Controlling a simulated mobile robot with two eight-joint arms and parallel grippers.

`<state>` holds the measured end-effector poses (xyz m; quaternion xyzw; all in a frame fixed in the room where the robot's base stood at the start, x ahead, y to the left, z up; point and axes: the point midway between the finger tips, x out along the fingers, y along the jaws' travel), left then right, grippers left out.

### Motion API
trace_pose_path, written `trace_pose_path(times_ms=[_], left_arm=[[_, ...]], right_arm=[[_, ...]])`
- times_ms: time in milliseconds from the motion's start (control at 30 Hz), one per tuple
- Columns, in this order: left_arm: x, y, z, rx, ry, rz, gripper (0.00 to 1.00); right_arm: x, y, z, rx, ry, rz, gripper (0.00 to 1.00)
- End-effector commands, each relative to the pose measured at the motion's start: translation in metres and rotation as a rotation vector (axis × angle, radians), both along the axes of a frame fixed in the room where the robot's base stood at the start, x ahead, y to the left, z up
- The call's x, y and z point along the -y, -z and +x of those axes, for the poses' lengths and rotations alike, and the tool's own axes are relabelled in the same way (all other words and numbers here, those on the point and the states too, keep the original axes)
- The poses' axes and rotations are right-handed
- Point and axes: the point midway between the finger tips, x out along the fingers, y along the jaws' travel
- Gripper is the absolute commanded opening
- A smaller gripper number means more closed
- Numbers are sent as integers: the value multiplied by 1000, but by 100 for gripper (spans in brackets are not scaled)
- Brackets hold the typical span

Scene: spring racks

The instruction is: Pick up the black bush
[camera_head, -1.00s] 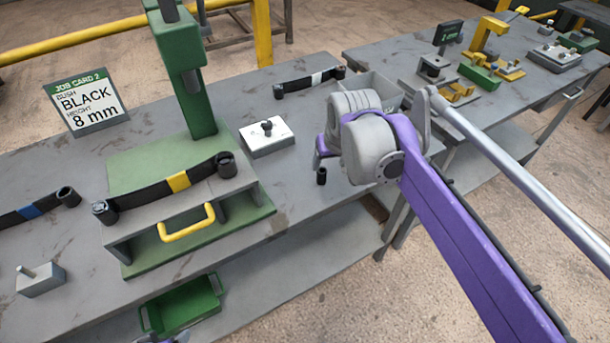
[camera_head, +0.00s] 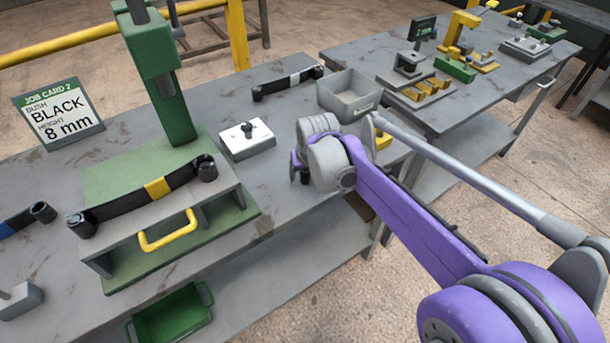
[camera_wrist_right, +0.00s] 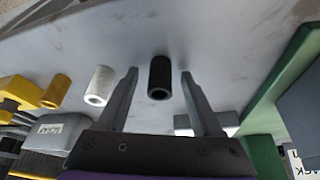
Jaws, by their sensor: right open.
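The black bush (camera_wrist_right: 160,77) is a short dark tube on the grey bench top. In the right wrist view it shows between the two fingers of my right gripper (camera_wrist_right: 158,78), with a gap on both sides. The gripper is open and empty. In the head view the right gripper (camera_head: 298,168) is low over the bench by its front edge, and its wrist hides most of the space around the bush. My left gripper is not in view.
In the right wrist view a silver bush (camera_wrist_right: 99,85) and a yellow bush (camera_wrist_right: 55,92) stand left of the black one. A white block (camera_head: 246,140), a grey bin (camera_head: 350,97) and a green press (camera_head: 165,75) are nearby. A job card (camera_head: 58,112) reads BLACK, 8 mm.

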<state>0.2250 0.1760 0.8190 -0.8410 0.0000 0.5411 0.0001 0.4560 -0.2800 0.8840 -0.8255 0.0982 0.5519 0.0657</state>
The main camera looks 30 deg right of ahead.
Motion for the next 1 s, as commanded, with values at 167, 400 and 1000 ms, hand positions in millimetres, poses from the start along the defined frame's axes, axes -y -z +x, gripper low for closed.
trace_pose_path(times_ms=[167,400,1000], left_arm=[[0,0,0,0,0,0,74],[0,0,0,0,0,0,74],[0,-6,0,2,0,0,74]], right_arm=[[0,-1,0,0,0,0,65],[0,-1,0,0,0,0,22],[0,-29,-1,1,0,0,0]])
